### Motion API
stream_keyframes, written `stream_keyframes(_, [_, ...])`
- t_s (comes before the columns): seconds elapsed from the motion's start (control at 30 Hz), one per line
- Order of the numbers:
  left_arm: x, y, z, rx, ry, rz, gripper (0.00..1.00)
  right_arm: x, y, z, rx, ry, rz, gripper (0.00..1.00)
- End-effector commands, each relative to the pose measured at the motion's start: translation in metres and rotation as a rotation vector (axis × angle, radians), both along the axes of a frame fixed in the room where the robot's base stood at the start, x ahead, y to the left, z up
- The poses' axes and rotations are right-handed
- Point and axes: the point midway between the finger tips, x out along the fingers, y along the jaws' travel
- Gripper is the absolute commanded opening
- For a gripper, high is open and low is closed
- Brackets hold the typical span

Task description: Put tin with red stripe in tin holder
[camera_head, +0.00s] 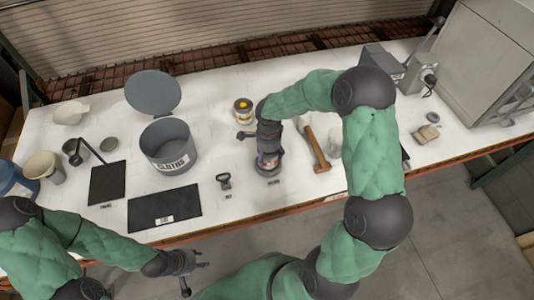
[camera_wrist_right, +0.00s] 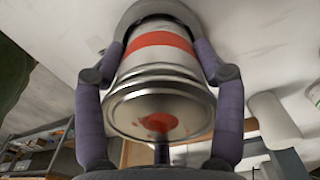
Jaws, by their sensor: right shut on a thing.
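The tin with the red stripe (camera_wrist_right: 162,75) is silver, with a red smear on its lid. My right gripper (camera_head: 268,150) is shut on it, with a finger on each side in the right wrist view (camera_wrist_right: 160,95). The tin's far end meets a grey ring (camera_wrist_right: 130,16), which looks like the tin holder; how deep it sits is hidden. In the head view, the dark round holder (camera_head: 271,172) is beneath the gripper, mostly covered. My left gripper (camera_head: 194,270) is open and empty at the table's front edge.
A grey bucket marked CLOTHS (camera_head: 167,146), black mats (camera_head: 165,207) and a small black tool (camera_head: 224,181) are to the left.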

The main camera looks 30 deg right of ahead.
Motion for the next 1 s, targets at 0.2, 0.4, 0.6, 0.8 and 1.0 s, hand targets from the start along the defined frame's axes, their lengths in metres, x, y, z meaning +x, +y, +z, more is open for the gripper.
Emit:
stream_keyframes(0.2, [0.000,0.000,0.000,0.000,0.000,0.000,0.40,0.000,0.000,-0.019,0.000,0.000,0.000,0.11])
stream_keyframes(0.4, [0.000,0.000,0.000,0.000,0.000,0.000,0.40,0.000,0.000,-0.019,0.000,0.000,0.000,0.11])
stream_keyframes(0.6, [0.000,0.000,-0.004,0.000,0.000,0.000,0.40,0.000,0.000,-0.023,0.000,0.000,0.000,0.11])
stream_keyframes(0.8, [0.000,0.000,-0.004,0.000,0.000,0.000,0.40,-0.001,0.001,-0.022,0.000,0.001,0.000,0.94])
stream_keyframes(1.0, [0.000,0.000,-0.004,0.000,0.000,0.000,0.40,-0.001,0.001,-0.022,0.000,0.001,0.000,0.94])
